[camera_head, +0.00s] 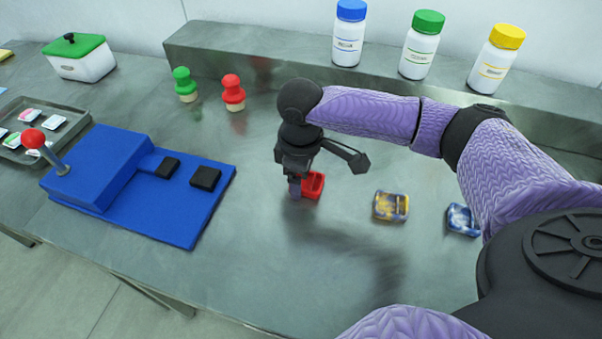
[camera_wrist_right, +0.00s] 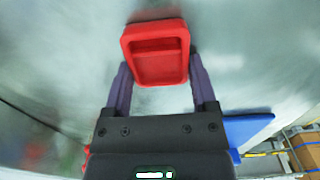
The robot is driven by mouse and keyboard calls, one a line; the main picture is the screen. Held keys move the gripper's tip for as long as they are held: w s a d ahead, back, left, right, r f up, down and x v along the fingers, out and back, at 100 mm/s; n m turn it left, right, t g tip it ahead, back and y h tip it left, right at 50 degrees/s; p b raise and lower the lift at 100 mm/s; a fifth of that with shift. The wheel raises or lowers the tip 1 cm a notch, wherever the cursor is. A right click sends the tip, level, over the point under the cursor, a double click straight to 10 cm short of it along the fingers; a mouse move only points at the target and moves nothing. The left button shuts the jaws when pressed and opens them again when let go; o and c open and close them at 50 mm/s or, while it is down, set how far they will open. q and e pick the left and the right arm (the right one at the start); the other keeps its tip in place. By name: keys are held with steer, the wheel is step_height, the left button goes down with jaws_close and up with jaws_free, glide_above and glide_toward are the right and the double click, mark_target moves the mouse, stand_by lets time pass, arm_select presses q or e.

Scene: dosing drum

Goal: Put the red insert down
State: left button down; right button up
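The red insert (camera_head: 313,186) is a small open tray with a divider, near the middle of the counter in the head view. My right gripper (camera_head: 303,190) points down at it. In the right wrist view the insert (camera_wrist_right: 158,65) sits between the two purple fingers of my right gripper (camera_wrist_right: 160,70), which meet its sides. The gripper looks shut on it. The insert is at or close to the counter top; I cannot tell whether it touches. The near finger stands in front of part of it in the head view. My left gripper is not in view.
A blue fixture (camera_head: 190,215) with black pads and a red-knobbed lever stands left. A yellow patterned insert (camera_head: 391,206) and a blue one (camera_head: 462,219) lie right. Green (camera_head: 185,84) and red (camera_head: 233,92) knobbed pieces stand behind. Bottles line the back ledge (camera_head: 270,50). The front counter is clear.

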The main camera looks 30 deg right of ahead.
steer(key=shift+o, duration=1.1)
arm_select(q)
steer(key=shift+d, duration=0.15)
arm_select(e)
steer(key=shift+o, duration=0.3)
arm_select(q)
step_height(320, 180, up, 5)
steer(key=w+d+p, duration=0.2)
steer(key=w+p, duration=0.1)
steer(key=p, duration=0.2)
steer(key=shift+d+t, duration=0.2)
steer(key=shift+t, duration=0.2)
arm_select(e)
step_height(320, 180, up, 12)
steer(key=shift+r, duration=0.15)
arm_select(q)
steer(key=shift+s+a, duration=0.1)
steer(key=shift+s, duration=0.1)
